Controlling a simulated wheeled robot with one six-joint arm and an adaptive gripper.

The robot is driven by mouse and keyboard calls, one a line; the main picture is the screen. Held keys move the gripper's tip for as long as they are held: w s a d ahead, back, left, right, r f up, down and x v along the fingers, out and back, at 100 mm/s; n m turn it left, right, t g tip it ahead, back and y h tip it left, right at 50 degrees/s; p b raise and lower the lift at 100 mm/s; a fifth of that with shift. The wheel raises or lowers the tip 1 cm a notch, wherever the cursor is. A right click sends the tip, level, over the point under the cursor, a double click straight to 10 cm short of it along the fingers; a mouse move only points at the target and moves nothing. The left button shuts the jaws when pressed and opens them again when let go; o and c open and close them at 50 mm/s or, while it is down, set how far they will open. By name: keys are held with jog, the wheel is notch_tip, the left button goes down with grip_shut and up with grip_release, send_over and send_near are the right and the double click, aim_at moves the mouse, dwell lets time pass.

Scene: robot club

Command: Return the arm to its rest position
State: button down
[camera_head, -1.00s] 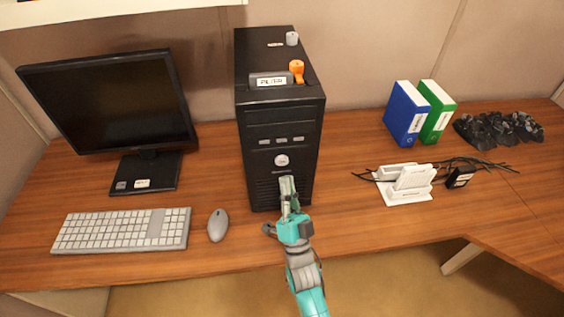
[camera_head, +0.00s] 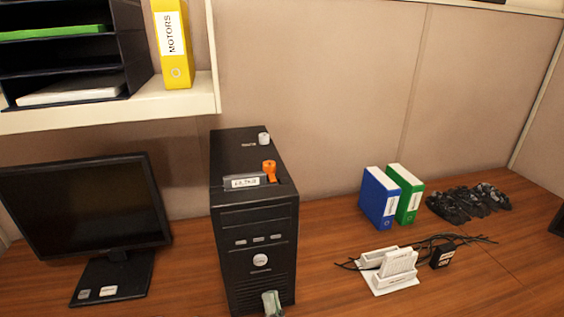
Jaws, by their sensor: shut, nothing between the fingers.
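My gripper (camera_head: 271,302) shows only in part at the bottom edge of the head view, in front of the lower front of the black computer tower (camera_head: 258,250). Its fingers are shut with nothing between them. The rest of my arm is below the picture. I cannot tell whether the gripper touches the tower.
A monitor (camera_head: 85,215) stands left of the tower. Blue (camera_head: 380,198) and green (camera_head: 405,195) binders, a white dock (camera_head: 390,270) with cables and dark crumpled items (camera_head: 468,203) are on the right. A shelf (camera_head: 190,100) with a yellow binder (camera_head: 172,45) hangs upper left.

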jog(key=s+d+f+n+g+h, duration=0.1)
jog(key=s+d+f+g+h, duration=0.15)
jog(key=s+d+f, duration=0.4)
jog(key=s+d+f+n+g+h, duration=0.1)
jog(key=s+d+f+g+h, duration=0.2)
jog(key=s+d, duration=0.55)
jog(key=s+d+g+h, duration=0.2)
jog(key=s+d, duration=0.1)
jog(key=s, duration=0.7)
jog(key=s+d+n+g+h, duration=0.1)
jog(key=s+d, duration=0.3)
jog(key=s, duration=0.7)
jog(key=shift+s+d+r+g+h, duration=0.15)
jog(key=shift+s+r+g+h, duration=0.15)
jog(key=shift+g+h, duration=0.55)
